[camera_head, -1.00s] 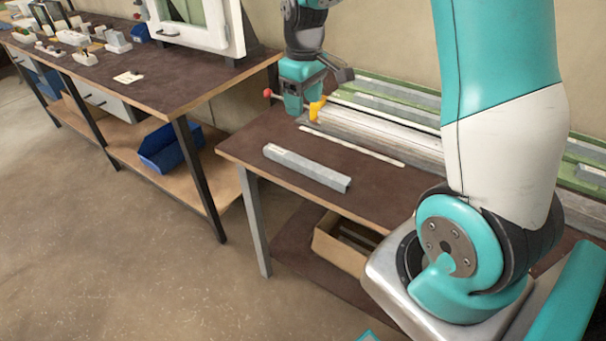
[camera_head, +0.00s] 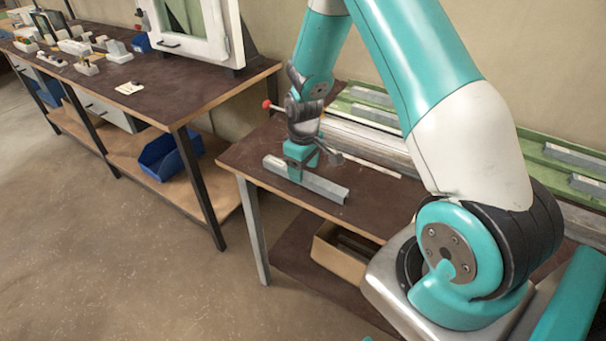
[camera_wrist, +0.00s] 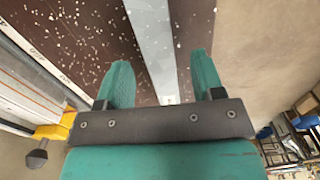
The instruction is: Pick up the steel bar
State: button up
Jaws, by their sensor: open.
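The steel bar (camera_head: 318,184) is a long grey square-section piece lying on the dark bench top near its front edge. In the wrist view the bar (camera_wrist: 152,38) runs away from the camera between the two teal fingers. My gripper (camera_head: 298,172) is over the bar's left part in the head view, pointing down. In the wrist view my gripper (camera_wrist: 162,85) is open, with one finger to each side of the bar and a gap on both sides. The fingers hide part of the bar in the head view. I cannot tell how far down they reach.
A clamp with a red knob (camera_head: 267,104) and a yellow part (camera_wrist: 50,132) stands behind the bar beside a long pale profile (camera_head: 365,140). Green racks (camera_head: 372,112) line the back. A cardboard box (camera_head: 341,252) sits on the shelf below. A second bench (camera_head: 150,88) stands left.

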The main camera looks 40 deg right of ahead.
notch_tip(320, 180, down, 2)
jog(key=shift+c, duration=0.3)
grip_shut()
